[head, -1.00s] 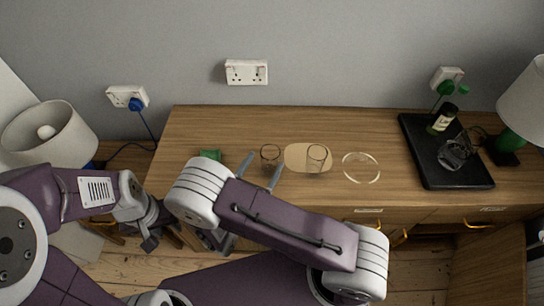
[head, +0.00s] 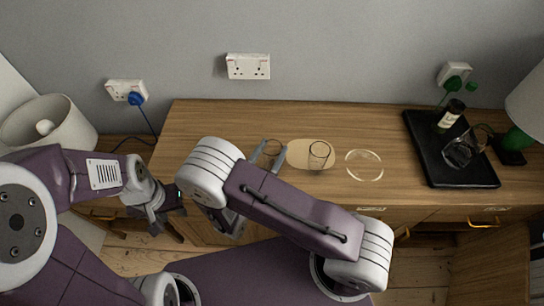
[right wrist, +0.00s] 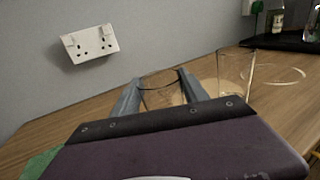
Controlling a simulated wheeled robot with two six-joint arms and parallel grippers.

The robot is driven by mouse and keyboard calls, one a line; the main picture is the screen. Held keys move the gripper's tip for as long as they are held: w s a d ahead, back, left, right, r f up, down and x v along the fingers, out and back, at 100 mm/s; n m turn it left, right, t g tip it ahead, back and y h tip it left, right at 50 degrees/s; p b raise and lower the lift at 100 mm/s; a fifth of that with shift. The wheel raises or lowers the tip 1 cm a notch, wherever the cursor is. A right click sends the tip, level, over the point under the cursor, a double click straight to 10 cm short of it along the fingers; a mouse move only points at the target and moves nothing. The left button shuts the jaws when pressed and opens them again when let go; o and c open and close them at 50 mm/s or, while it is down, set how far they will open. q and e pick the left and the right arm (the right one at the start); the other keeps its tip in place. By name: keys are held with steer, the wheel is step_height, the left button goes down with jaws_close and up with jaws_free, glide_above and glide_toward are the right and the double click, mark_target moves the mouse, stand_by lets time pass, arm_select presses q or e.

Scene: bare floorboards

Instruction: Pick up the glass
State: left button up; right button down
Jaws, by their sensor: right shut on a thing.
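A clear glass (head: 271,147) stands on the wooden cabinet top. My right gripper (head: 269,154) has one finger on each side of it and is shut on it. The right wrist view shows this glass (right wrist: 162,91) upright between the two grey fingers, its lower part hidden by my gripper body. A second clear glass (head: 318,155) stands apart to its right on a pale oval mat (head: 296,149), and also shows in the right wrist view (right wrist: 236,72). My left gripper (head: 170,214) is off the cabinet's left front, empty, with its fingers apart.
A clear round dish or ring (head: 365,165) lies right of the mat. Further right a black tray (head: 424,158) holds a dark bottle (head: 451,115) and a glass-like item (head: 459,152). Lamps stand at both sides. The cabinet top behind the glasses is clear.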

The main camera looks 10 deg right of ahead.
step_height(320, 180, up, 10)
steer(key=p, duration=0.1)
steer(key=shift+p, duration=0.35)
